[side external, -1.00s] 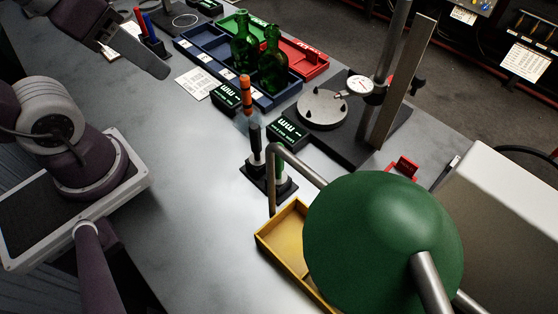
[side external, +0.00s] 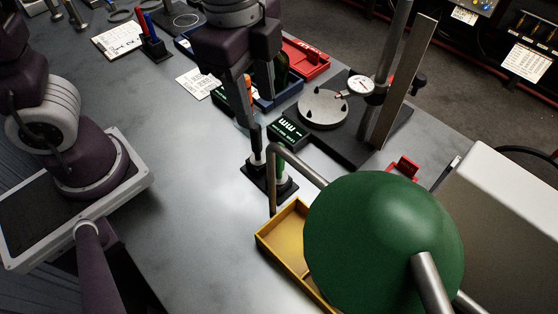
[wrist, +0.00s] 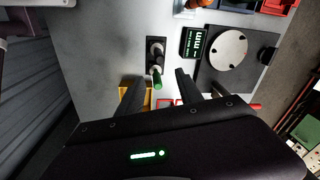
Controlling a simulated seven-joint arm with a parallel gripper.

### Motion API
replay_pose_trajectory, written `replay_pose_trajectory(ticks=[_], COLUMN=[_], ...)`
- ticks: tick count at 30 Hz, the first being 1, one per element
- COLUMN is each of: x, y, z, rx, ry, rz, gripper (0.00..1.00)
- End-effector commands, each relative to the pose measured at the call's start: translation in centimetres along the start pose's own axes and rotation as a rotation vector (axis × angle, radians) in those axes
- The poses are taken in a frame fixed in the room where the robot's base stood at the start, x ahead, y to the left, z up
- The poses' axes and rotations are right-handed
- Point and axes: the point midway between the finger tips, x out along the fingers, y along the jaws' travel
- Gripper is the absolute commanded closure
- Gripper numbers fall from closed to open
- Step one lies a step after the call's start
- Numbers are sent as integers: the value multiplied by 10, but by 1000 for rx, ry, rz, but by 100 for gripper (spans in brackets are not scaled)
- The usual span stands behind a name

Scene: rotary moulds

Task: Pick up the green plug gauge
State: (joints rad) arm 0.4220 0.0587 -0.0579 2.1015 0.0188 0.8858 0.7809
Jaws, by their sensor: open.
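The green plug gauge (side external: 281,166) stands upright in a small black stand (side external: 285,193), partly hidden by the lamp's grey tube in the side view. In the wrist view, its green end (wrist: 157,83) appears between my fingertips in the picture, farther off than them. A black-topped gauge (side external: 256,141) stands beside it in the same stand. My gripper (side external: 259,108) points down, open and empty. It is above and behind the stand in the side view, and its fingers (wrist: 159,92) are apart in the wrist view.
A green lamp shade (side external: 380,240) and a yellow tray (side external: 286,240) are in front of the stand. A dial gauge (side external: 361,86) stands over a round plate (side external: 323,109) at right. An orange-handled tool (side external: 249,83) is behind.

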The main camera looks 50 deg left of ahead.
Motion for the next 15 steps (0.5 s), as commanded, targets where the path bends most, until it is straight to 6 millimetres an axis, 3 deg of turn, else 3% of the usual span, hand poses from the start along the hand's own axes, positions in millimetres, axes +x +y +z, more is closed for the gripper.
replay_pose_trajectory(ticks=[1, 5, 15], x=[15, 37, 91], y=[4, 11, 15], z=[-15, -35, -37], rx=[110, 283, 305], ry=[-22, -45, -52], rz=[35, 80, 89], gripper=[57, 57, 57])
